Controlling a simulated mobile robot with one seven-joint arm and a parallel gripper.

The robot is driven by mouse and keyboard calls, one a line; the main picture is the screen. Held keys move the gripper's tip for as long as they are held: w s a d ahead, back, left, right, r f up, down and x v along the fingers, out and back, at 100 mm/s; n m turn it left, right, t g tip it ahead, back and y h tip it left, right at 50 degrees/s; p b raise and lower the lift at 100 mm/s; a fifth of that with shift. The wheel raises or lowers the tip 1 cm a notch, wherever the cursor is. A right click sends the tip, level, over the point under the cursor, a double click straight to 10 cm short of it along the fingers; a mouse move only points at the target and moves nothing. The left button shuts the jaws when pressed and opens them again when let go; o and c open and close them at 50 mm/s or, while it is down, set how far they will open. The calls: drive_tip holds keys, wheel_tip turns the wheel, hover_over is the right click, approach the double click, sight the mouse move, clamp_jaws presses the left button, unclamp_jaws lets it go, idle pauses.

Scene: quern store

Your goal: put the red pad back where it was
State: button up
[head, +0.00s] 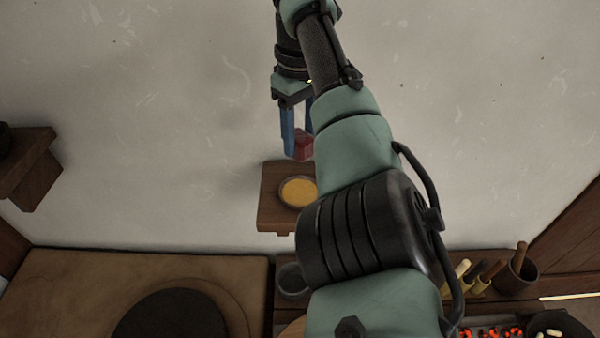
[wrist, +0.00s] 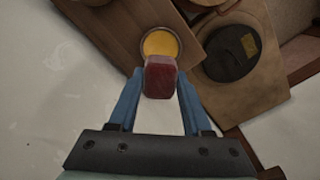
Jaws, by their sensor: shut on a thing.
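The red pad (wrist: 160,78) is between the two blue fingers of my gripper (wrist: 160,84), which are shut on it. In the head view my gripper (head: 302,146) points down and holds the red pad (head: 303,147) in the air, above a small wooden wall shelf (head: 270,212). A round dish of yellow-orange stuff (head: 298,191) sits on that shelf. In the wrist view the dish (wrist: 160,43) shows just beyond the pad, and the pad covers its near edge. My arm hides the right part of the shelf in the head view.
Another wooden shelf (head: 30,160) juts from the wall at left. The wall around my gripper is bare.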

wheel_tip(320, 180, down, 10)
drive_tip(key=shift+s+r+p, duration=0.15)
drive_tip(key=shift+p, duration=1)
drive_tip(key=o, duration=1.2)
